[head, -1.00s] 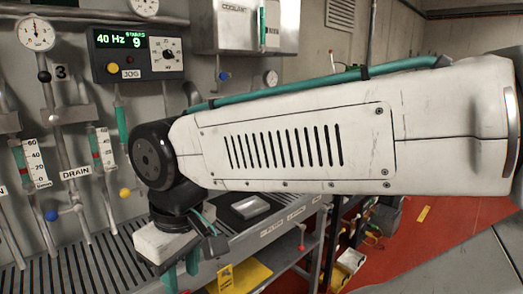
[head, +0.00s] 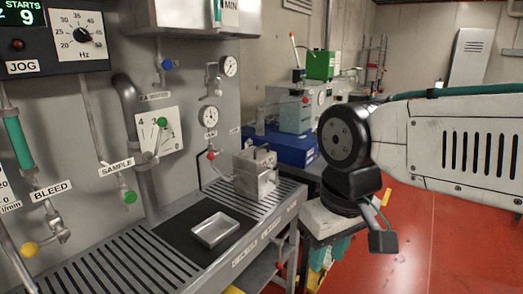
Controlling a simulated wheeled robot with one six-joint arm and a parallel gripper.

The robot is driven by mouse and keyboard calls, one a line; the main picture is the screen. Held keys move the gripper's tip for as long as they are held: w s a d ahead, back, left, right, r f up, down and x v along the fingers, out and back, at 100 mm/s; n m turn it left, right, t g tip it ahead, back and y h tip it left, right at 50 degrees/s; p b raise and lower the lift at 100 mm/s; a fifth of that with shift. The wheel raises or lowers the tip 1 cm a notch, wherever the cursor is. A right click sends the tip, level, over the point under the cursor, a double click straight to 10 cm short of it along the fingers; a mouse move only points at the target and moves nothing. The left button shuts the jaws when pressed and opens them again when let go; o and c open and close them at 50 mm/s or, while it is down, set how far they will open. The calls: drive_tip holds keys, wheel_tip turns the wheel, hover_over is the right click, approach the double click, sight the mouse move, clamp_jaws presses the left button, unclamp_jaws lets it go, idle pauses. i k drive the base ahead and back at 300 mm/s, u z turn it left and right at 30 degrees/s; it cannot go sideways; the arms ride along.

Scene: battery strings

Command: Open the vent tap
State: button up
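No label reading VENT is legible in the head view. Small taps show on the grey panel: a yellow-knobbed one (head: 30,249) beside the BLEED label, a green-knobbed one (head: 130,197) below the SAMPLE label, a red-knobbed one (head: 211,155) under a gauge, and a blue-knobbed one (head: 167,65) higher up. A green-tipped lever (head: 161,122) stands before a numbered white plate. My gripper (head: 331,252) hangs at the right with teal fingers pointing down, apart from the panel. Its fingertips are partly hidden, and their opening is unclear.
A slatted bench (head: 115,266) runs below the panel, with a metal tray (head: 214,230) and a metal box with a handle (head: 255,172) on it. A blue case (head: 285,148) lies behind. Red floor (head: 440,240) is open at the right.

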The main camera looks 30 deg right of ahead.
sight(210, 156)
drive_tip(key=z, duration=0.05)
drive_tip(key=k, duration=0.6)
drive_tip(key=z, duration=0.65)
drive_tip(key=i, duration=1.45)
drive_tip(key=z, duration=0.05)
